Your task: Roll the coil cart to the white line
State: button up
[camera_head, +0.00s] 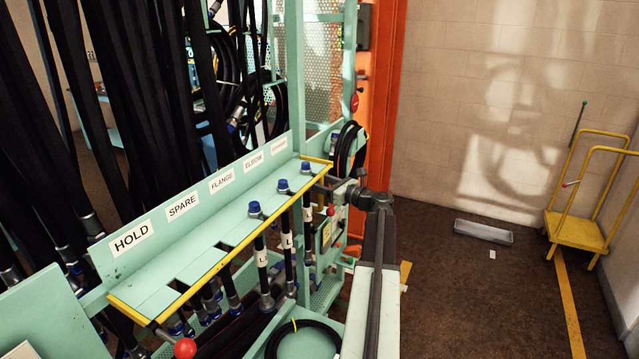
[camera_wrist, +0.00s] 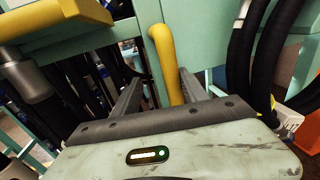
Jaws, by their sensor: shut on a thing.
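My gripper (camera_head: 350,192) is at the right end of the green hose rack (camera_head: 215,215). In the wrist view its two fingers (camera_wrist: 162,88) are shut on a yellow bar (camera_wrist: 166,60) with a bent top. I cannot tell whether this bar belongs to the coil cart; my arm hides what is below it in the head view. A yellow push cart (camera_head: 577,232) with a tall handle stands empty by the right wall, apart from my gripper. No white line shows; the floor line that shows is yellow (camera_head: 568,300).
Black hoses hang on the left, and a hose coil (camera_head: 350,150) hangs near my gripper. Another coil (camera_head: 303,341) lies low in front. An orange post (camera_head: 384,100) stands behind. A grey tray (camera_head: 483,232) lies by the wall. The brown floor between rack and cart is mostly clear.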

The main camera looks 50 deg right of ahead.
jog(key=shift+a, duration=0.1)
dwell(0.3)
jog(key=s, duration=0.7)
jog(key=shift+s+d, duration=0.25)
jog(key=shift+s, duration=0.15)
jog(key=shift+s, duration=0.1)
